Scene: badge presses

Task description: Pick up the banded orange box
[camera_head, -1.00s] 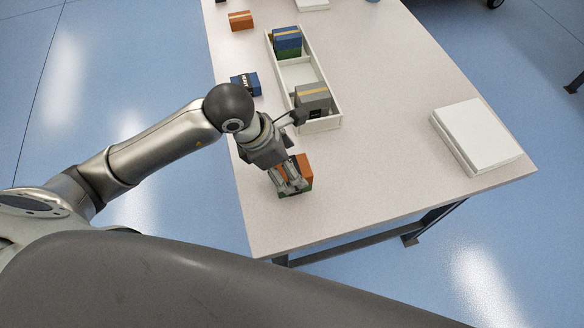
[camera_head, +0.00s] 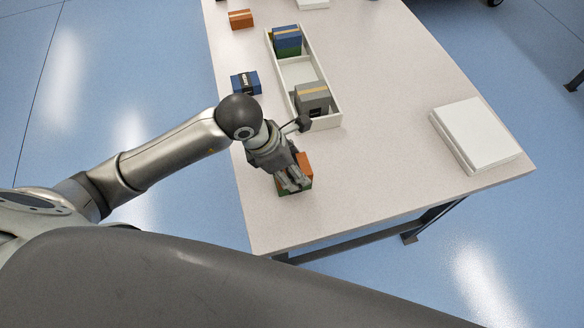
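An orange box (camera_head: 241,19) with a paler band lies at the far left of the table. A second orange surface (camera_head: 305,160) shows near the table's front left, with a green part (camera_head: 307,186) below it. My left gripper (camera_head: 294,186) is over this orange and green item and hides much of it. Any band on it is hidden. I cannot tell whether the fingers are closed on it or only around it. My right gripper is not in view.
A long white tray (camera_head: 322,73) holds a grey banded box (camera_head: 313,97) and a blue-and-green stack (camera_head: 288,39). A blue box (camera_head: 245,83) lies left of the tray. A white slab (camera_head: 480,134) lies at right. The table (camera_head: 390,165) is clear between.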

